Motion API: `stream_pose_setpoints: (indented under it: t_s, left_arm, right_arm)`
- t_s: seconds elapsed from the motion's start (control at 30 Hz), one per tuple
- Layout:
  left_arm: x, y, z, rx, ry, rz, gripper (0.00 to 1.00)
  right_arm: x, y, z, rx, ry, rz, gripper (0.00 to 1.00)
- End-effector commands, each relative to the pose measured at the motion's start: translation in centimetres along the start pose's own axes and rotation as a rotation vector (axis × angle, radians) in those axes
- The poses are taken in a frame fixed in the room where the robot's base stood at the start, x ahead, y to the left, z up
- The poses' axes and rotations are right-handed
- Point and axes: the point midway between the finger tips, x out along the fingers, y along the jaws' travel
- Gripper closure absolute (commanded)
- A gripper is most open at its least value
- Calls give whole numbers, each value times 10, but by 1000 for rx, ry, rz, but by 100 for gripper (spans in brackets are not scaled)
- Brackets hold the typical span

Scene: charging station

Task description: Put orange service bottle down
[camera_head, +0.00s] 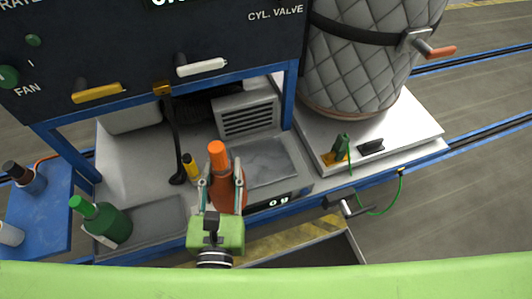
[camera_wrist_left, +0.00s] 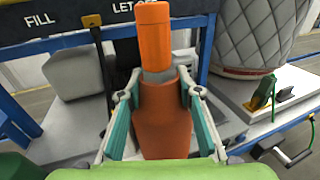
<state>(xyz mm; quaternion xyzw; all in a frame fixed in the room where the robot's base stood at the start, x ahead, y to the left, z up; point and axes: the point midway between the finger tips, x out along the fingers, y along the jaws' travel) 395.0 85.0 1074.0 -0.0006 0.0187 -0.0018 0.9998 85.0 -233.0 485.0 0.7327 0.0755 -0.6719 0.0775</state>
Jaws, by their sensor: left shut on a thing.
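The orange service bottle (camera_head: 218,150) has a bright orange cap and a darker red-orange body, and it stands upright. My left gripper (camera_head: 221,188) is shut on its body, one finger on each side. In the left wrist view the bottle (camera_wrist_left: 160,115) fills the middle between the two fingers of the gripper (camera_wrist_left: 158,95). The bottle's base is hidden, so I cannot tell whether it touches the bench. A scale with a grey plate (camera_head: 272,163) lies just right of the bottle, its display reading 0 g. My right gripper is not in view.
A green bottle (camera_head: 104,220) stands at the left by a grey recessed tray (camera_head: 158,216). A yellow-and-black item (camera_head: 190,167) and a black hose (camera_head: 175,140) are behind the bottle. A quilted cylinder (camera_head: 370,65) stands on a white platform (camera_head: 415,125) at the right.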

Motion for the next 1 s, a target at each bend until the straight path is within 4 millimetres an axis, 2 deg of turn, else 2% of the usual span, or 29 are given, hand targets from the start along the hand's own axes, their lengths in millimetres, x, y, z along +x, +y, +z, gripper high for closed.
stream_pose_setpoints:
  t_s: [0.03, 0.2, 0.3, 0.4, 0.57, 0.9, 1.0]
  left_arm:
    - [4, -21, 22, -8, -9, -9, 100]
    - [8, -74, 49, -4, -23, -46, 100]
    - [8, -93, 61, -1, -32, -61, 100]
    - [9, -104, 67, 3, -38, -70, 100]
    - [22, -108, 64, 6, -43, -76, 100]
    - [99, -93, 32, 6, -45, -75, 100]
    - [116, -90, 8, 6, -43, -76, 100]
  right_arm:
    - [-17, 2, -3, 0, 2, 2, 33]
    - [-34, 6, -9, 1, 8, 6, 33]
    - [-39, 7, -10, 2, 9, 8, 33]
    - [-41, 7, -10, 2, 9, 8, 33]
    - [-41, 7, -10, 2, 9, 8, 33]
    - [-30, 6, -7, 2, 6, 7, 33]
    - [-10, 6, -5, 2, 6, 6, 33]
